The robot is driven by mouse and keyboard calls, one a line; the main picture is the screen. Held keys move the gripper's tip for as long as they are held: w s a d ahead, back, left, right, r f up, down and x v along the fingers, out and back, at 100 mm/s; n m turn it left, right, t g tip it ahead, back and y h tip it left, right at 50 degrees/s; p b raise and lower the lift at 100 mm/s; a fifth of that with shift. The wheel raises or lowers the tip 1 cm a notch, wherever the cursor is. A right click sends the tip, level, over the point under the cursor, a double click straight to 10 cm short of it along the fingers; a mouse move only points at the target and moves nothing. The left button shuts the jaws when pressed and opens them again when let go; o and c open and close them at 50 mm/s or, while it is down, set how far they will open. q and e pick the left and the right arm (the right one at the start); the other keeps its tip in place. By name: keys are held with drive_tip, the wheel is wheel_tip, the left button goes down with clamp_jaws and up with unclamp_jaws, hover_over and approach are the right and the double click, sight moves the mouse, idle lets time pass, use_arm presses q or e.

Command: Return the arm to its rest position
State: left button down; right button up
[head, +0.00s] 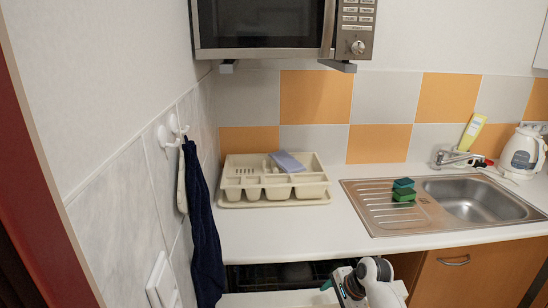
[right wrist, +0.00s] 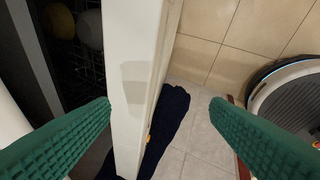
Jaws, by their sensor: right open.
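My right arm comes in at the bottom of the head view, and its gripper (head: 327,285) is only partly seen in front of the counter edge. In the right wrist view the right gripper (right wrist: 162,107) has its two green fingers wide apart and holds nothing. The upright edge of a white door or panel (right wrist: 138,60) shows between the fingers, and I cannot tell how far off it is. My left gripper is not in view.
A dark opening with a rack (head: 285,272) lies under the worktop (head: 280,235). A dark blue cloth (head: 198,220) hangs on the left wall. A cutlery tray (head: 230,203), sponges (head: 403,190) and a sink (head: 475,200) are on the worktop. Floor tiles (right wrist: 205,125) show at right.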

drive_tip(key=s+f+n+h, duration=0.1)
drive_tip(key=s+f+n, duration=0.3)
drive_tip(key=s, duration=0.5)
drive_tip(key=s+d+r+n+h, duration=0.1)
drive_tip(key=s+r+n, duration=0.35)
drive_tip(key=s, duration=0.95)
drive_tip(key=s+d+r+n+h, duration=0.1)
drive_tip(key=s+d+n+h, duration=0.1)
drive_tip(key=s+n, duration=0.85)
wheel_tip(320, 180, down, 24)
drive_tip(key=s+m+g, duration=0.1)
drive_tip(key=s+m, duration=0.1)
drive_tip(key=s, duration=0.1)
drive_tip(key=s+d+f+g, duration=0.1)
drive_tip(key=s+d+f, duration=0.1)
drive_tip(key=s+f, duration=1.5)
drive_tip(key=shift+d+f+g, duration=0.2)
drive_tip(key=shift+f+g, duration=0.1)
drive_tip(key=shift+f, duration=0.35)
drive_tip(key=shift+c, duration=0.3)
